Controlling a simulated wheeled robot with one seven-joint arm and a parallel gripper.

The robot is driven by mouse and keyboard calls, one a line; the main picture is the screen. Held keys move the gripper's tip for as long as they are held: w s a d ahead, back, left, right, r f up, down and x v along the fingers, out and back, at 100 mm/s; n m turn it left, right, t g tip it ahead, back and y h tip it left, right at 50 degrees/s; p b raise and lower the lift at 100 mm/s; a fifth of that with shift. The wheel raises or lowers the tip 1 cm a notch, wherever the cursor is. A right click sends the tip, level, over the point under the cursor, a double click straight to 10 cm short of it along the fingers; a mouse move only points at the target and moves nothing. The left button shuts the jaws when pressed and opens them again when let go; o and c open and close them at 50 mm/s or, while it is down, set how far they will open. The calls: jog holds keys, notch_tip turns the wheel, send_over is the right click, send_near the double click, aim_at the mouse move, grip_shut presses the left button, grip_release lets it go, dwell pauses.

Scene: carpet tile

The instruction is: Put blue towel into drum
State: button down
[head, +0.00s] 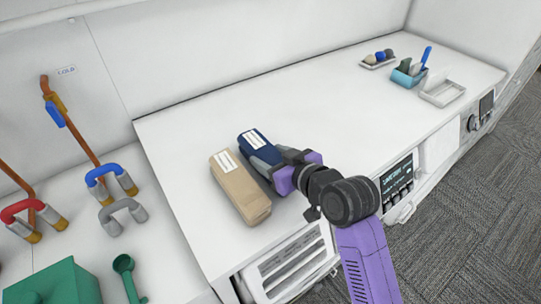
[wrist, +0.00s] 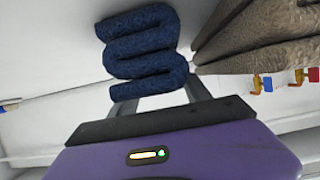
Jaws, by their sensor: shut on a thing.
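The folded blue towel (head: 256,142), with a white label on top, is on or just above the white worktop. In the wrist view the blue towel (wrist: 145,48) shows as a zigzag of folds between the two fingers. My gripper (head: 270,160) is shut on its near end, and the fingers also show in the wrist view (wrist: 160,98). I cannot tell whether the towel is lifted. A folded beige towel (head: 240,192) lies close beside it to the left; it is also at the upper right of the wrist view (wrist: 260,32). No drum opening can be made out.
The white worktop (head: 330,100) is clear right of the towels. A blue caddy (head: 404,78) and white trays stand at its far right. A dark control panel (head: 396,180) is on the front. Pipes, valves and a green container (head: 55,286) are at left. Grey carpet (head: 470,210) lies at right.

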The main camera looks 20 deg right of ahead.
jog(key=shift+f, duration=0.1)
jog(key=shift+c, duration=2.4)
grip_release()
